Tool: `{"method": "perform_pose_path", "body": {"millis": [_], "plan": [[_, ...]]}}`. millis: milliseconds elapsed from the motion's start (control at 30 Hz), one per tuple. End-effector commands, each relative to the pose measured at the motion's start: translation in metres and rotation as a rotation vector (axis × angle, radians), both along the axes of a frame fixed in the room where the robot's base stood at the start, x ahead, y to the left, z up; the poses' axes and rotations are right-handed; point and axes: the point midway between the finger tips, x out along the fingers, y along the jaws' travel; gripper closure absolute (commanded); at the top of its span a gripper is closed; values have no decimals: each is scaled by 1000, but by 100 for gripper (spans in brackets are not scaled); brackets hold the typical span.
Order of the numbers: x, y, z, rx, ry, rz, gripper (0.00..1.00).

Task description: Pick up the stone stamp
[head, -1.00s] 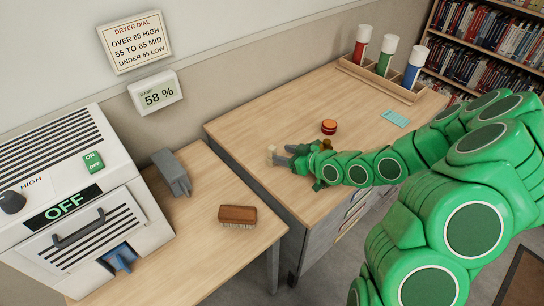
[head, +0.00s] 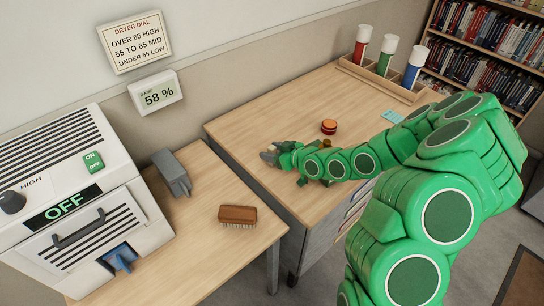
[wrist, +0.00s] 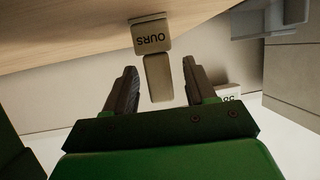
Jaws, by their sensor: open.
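The stone stamp (wrist: 152,38) is pale grey-beige, with a square block lettered "OURS" upside down in the wrist view and a narrower handle (wrist: 158,80). The block is at the wooden table top. My gripper is open in the wrist view (wrist: 160,68), one dark finger on each side of the handle, with a visible gap on both sides. In the head view my gripper (head: 268,156) is low over the left part of the desk (head: 250,125), and the stamp is hidden behind it there.
A round orange-red tin (head: 329,127) sits on the desk behind my arm. A rack (head: 375,82) of red, green and blue tubes stands at the back, near a teal card (head: 392,116). On the left table are a brush (head: 238,214), a grey device (head: 172,173) and the dryer (head: 85,220).

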Motion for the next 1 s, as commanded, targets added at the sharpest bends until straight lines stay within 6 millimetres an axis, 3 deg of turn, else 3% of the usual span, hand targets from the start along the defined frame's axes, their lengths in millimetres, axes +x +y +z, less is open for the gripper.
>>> {"method": "perform_pose_path", "body": {"millis": [333, 700, 1000], "plan": [[2, 3, -2, -1, 0, 0, 45], [2, 2, -2, -1, 1, 0, 100], [2, 2, -1, -1, -1, 0, 100]]}}
